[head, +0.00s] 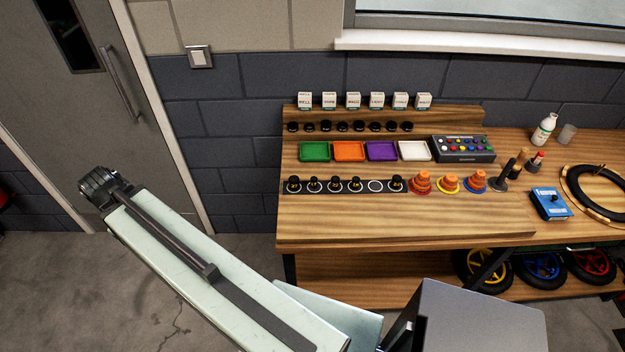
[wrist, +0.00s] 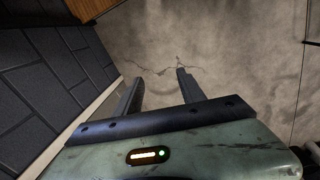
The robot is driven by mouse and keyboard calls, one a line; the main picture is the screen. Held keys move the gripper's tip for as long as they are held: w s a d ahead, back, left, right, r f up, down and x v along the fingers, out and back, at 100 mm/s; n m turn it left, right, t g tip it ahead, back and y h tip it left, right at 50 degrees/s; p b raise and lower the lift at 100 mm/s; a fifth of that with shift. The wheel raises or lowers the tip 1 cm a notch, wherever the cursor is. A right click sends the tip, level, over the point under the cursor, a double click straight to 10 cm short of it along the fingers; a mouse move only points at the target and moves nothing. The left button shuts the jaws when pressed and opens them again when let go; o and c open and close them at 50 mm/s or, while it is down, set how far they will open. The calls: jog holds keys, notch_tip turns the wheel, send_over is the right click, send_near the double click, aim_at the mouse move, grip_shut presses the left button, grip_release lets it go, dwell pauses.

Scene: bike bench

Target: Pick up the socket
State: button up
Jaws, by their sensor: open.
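Several small black pieces with yellow marks (head: 335,185) stand in a row on white rings along the bench; one ring (head: 376,186) is empty. A second row of small black round pieces (head: 341,126) sits on the raised shelf behind. I cannot tell from the frames which piece is the socket. My gripper (wrist: 157,80) is open in the wrist view, with only bare floor between its fingers. No bench piece is close to it there. In the head view my arm reaches to the left, away from the bench, and the fingers cannot be made out.
The wooden bench (head: 400,222) carries green (head: 315,151), orange (head: 349,151), purple (head: 382,151) and white (head: 415,151) trays. Orange stacked cones (head: 421,183), a button box (head: 463,149), a blue box (head: 550,204) and a tyre (head: 570,197) lie rightward. The bench's front strip is clear.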

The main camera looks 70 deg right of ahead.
jog(key=s+d+n, duration=0.1)
jog(key=s+d, duration=0.3)
jog(key=d, duration=0.7)
jog(key=r+n+g+h, duration=0.2)
jog(key=n+g, duration=0.1)
jog(key=n, duration=0.3)
send_over(312, 178)
jog(key=w+a, duration=0.2)
jog(key=shift+d+f+b, duration=0.2)
jog(key=shift+f+b, duration=0.9)
jog(key=shift+f, duration=0.15)
jog(key=b+x, duration=0.1)
jog(key=x, duration=0.1)
jog(key=b+x, duration=0.1)
jog(key=b, duration=0.1)
jog(key=b+x, duration=0.2)
jog(key=shift+s+d+f, duration=0.15)
jog(key=shift+s+f, duration=0.05)
jog(key=shift+s, duration=0.25)
jog(key=shift+r, duration=0.15)
grip_shut()
